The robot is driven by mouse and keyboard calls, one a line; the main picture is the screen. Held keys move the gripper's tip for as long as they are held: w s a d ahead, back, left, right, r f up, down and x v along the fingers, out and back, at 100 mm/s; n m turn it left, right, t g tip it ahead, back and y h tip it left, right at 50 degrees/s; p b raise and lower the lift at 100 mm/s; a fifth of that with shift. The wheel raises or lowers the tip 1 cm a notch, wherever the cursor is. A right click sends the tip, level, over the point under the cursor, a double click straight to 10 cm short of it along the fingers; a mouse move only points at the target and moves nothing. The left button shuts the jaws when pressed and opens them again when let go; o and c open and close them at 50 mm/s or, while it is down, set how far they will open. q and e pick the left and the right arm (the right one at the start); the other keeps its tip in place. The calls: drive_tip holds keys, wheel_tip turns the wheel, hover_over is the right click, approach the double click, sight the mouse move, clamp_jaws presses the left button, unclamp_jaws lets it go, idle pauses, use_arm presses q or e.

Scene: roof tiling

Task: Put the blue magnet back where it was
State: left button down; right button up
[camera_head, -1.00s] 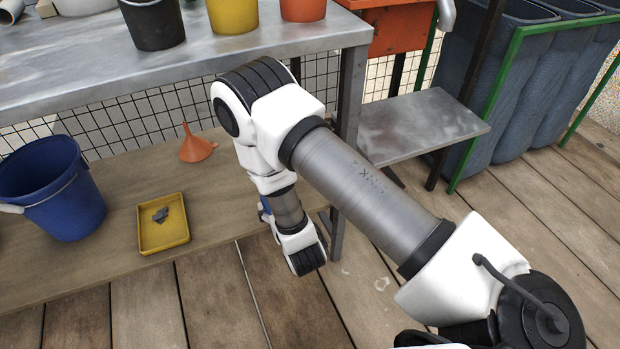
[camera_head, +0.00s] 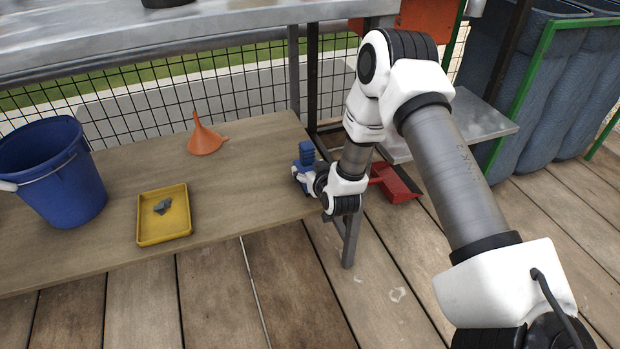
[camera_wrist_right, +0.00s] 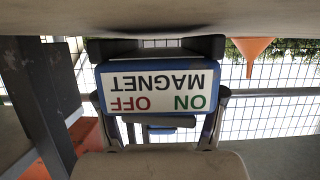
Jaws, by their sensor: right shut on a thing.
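The blue magnet (camera_head: 306,155) is in my right gripper (camera_head: 303,176), over the right end of the low wooden shelf (camera_head: 245,160) in the head view. I cannot tell whether it touches the shelf. In the right wrist view the magnet (camera_wrist_right: 158,66) fills the middle, its white ON/OFF MAGNET label upside down in the picture. The right gripper's fingers lie along both its sides, shut on it. My left gripper is not in view.
A table leg (camera_head: 351,235) and a red object (camera_head: 396,184) are close to my right gripper. The grey tabletop (camera_head: 190,38) is above.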

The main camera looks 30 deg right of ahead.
drive_tip(key=shift+f, duration=0.25)
drive_tip(key=o, duration=1.5)
drive_tip(key=shift+r, duration=0.1)
